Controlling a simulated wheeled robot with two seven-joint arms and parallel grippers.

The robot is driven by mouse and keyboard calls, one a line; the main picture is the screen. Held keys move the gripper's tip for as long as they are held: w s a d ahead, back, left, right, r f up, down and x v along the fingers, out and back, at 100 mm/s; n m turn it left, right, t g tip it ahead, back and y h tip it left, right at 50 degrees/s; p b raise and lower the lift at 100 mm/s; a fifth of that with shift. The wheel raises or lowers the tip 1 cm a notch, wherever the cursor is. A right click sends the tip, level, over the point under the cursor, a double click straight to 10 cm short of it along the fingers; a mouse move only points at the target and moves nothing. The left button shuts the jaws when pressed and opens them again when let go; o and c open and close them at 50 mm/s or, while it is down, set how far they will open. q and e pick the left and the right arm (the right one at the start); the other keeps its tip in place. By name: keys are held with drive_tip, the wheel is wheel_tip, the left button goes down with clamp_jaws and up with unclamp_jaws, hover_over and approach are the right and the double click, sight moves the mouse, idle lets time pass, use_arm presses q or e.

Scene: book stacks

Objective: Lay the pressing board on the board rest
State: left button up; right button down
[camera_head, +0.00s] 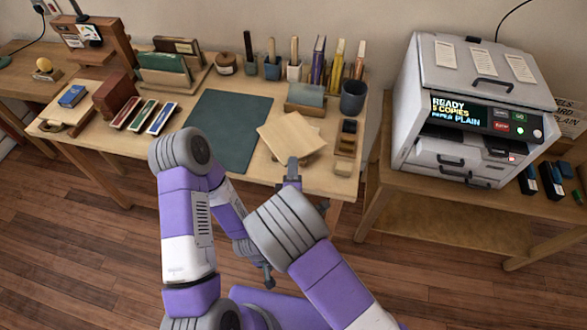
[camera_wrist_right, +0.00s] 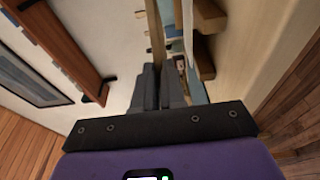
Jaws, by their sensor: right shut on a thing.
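The pressing board (camera_head: 290,132) is a pale square wooden board at the front right of the worktable in the head view. My right gripper (camera_head: 293,165) is shut on its near edge. In the right wrist view my right gripper (camera_wrist_right: 158,72) has its fingers together on the board (camera_wrist_right: 154,28), which shows edge-on as a narrow strip. Another pale wooden edge shows just under the board in the head view; I cannot tell if it is the board rest or if they touch. My left gripper (camera_head: 267,275) hangs low in front of the table, holding nothing that I can see.
A dark green mat (camera_head: 232,130) lies left of the board. A wooden compartment tray (camera_head: 346,138) stands close to its right. A block holder (camera_head: 306,97) and a dark cup (camera_head: 353,97) stand behind. A grey copier (camera_head: 470,110) stands on a separate table at right.

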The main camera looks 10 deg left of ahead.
wheel_tip(320, 180, down, 5)
drive_tip(key=shift+f+b, duration=0.1)
drive_tip(key=shift+b, duration=0.65)
drive_tip(key=c, duration=1.2)
unclamp_jaws()
use_arm(q)
drive_tip(key=shift+f, duration=0.85)
